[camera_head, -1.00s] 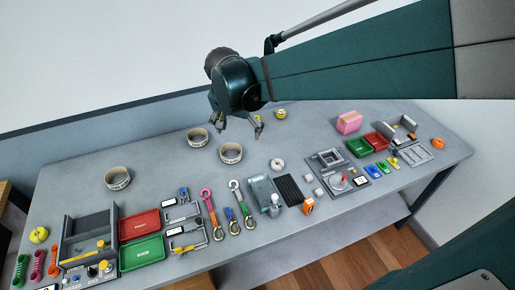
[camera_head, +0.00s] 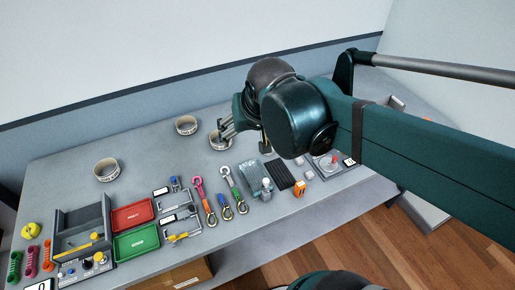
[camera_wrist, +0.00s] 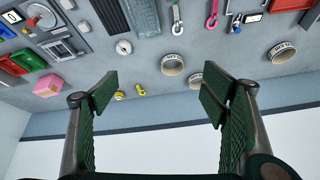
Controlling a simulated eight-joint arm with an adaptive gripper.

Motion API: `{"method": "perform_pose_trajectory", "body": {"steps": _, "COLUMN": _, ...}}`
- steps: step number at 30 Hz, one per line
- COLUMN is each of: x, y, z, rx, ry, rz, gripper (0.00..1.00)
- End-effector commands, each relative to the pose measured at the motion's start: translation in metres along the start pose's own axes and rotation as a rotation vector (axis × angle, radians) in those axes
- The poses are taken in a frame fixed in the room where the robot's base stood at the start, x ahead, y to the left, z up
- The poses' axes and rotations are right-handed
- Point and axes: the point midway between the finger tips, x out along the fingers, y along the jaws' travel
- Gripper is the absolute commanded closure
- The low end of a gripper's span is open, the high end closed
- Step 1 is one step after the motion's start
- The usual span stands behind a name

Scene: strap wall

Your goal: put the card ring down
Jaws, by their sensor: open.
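Three pale rings with dark lettering, like card rings, rest on the grey table. One ring (camera_head: 220,147) is beside my gripper, one (camera_head: 186,131) is farther back, and one (camera_head: 106,176) is at the left. In the wrist view the first ring (camera_wrist: 172,71) shows beyond the gap between my fingers. The second ring (camera_wrist: 195,84) is partly hidden by the right finger, and the third (camera_wrist: 282,58) is at the right. My gripper (camera_head: 245,138) is open and empty above the table. Its fingers (camera_wrist: 160,85) are wide apart. I cannot tell if they touch anything.
A red tray (camera_head: 133,216), a green tray (camera_head: 136,243) and several coloured straps with hooks lie along the front. A grey bin (camera_head: 84,226) stands at the left. The wrist view shows a pink block (camera_wrist: 47,86). The table around the left ring is bare.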

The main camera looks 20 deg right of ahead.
Motion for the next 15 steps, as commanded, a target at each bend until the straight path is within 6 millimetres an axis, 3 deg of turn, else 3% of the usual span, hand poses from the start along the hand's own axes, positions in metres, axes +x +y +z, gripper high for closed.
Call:
{"method": "perform_pose_trajectory", "body": {"steps": 6, "x": -0.012, "y": 0.008, "z": 0.027, "rx": -0.092, "ry": 0.043, "rz": -0.029, "gripper": 0.27}}
{"method": "perform_pose_trajectory", "body": {"steps": 15, "x": -0.021, "y": 0.014, "z": 0.052, "rx": -0.193, "ry": 0.096, "rz": -0.053, "gripper": 0.27}}
